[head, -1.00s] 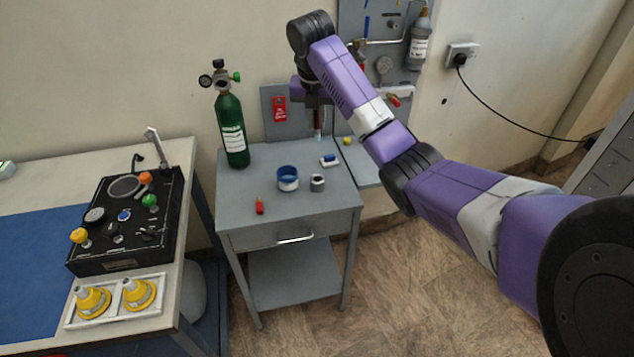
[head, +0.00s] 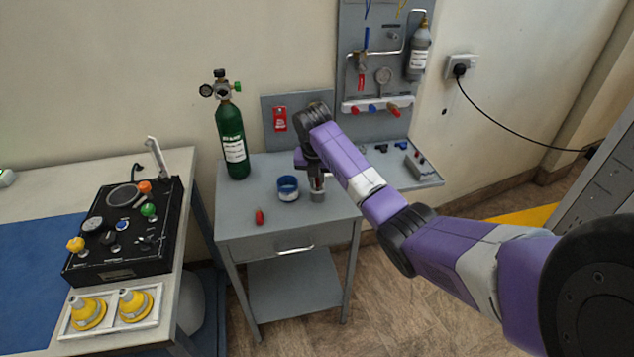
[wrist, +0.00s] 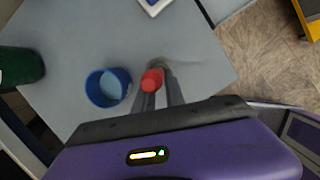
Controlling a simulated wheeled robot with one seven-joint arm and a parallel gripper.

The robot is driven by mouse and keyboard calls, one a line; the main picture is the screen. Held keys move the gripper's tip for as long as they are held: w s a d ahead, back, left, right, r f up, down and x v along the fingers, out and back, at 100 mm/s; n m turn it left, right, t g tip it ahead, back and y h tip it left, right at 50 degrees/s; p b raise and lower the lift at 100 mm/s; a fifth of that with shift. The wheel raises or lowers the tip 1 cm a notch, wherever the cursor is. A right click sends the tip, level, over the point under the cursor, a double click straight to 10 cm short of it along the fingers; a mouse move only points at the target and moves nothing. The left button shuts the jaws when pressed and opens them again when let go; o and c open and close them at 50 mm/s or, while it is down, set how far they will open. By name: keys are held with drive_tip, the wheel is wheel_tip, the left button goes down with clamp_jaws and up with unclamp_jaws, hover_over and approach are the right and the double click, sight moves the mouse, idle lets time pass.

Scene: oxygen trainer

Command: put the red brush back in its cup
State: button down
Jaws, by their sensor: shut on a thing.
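My gripper (head: 317,182) is shut on the red brush and points down. The brush's red end (wrist: 152,79) shows between the fingers in the wrist view; its lower part is hidden. The small grey cup (head: 317,197) stands on the grey table, directly below my fingertips in the head view. In the wrist view the cup is mostly hidden behind the brush and fingers. I cannot tell whether the brush's tip is inside the cup.
A blue and white pot (head: 288,194) stands just left of the cup; its open top shows in the wrist view (wrist: 108,87). A red item (head: 259,217) lies on the table (head: 240,235) at the front left. A green cylinder (head: 232,140) stands at the back left.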

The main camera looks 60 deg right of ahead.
drive_tip(key=shift+f, duration=0.35)
drive_tip(key=c, duration=1.4)
unclamp_jaws()
